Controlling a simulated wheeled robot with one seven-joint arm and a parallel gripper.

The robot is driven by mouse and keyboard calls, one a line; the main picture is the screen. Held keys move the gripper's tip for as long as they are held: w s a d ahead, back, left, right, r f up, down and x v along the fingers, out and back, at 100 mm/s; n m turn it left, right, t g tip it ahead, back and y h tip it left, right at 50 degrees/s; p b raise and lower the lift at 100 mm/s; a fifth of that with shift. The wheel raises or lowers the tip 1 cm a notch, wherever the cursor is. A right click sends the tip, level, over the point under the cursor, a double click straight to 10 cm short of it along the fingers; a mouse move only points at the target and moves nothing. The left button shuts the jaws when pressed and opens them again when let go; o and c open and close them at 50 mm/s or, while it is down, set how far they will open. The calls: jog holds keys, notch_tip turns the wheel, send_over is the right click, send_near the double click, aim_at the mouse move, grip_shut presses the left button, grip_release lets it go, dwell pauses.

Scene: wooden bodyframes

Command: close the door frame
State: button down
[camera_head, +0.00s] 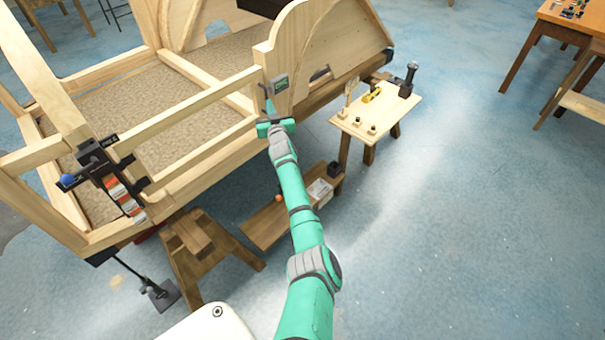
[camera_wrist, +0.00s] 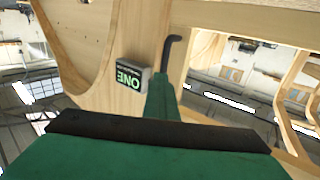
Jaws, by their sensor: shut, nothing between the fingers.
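The wooden bodyframe (camera_head: 290,58) fills the upper left of the head view. Its side has an open frame with two long rails, which I take as the door frame (camera_head: 190,108); I cannot tell how far it stands open. My gripper (camera_head: 268,98) is shut and empty at the right end of these rails, beside the curved panel. A dark hooked piece shows at the fingertips. Contact with the wood cannot be told.
A clamp-like tool with coloured blocks (camera_head: 122,195) is on the left post. A small side table (camera_head: 385,118) with tools stands to the right. Sawhorse-like supports (camera_head: 195,250) are below the bodyframe.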

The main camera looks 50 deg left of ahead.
jog(key=shift+s+a+r, duration=0.6)
jog(key=shift+s+r, duration=0.05)
jog(key=shift+r, duration=0.05)
jog(key=w+f+v, duration=0.1)
jog(key=v, duration=1.3)
jog(key=shift+d+f, duration=0.3)
jog(key=shift+d, duration=0.25)
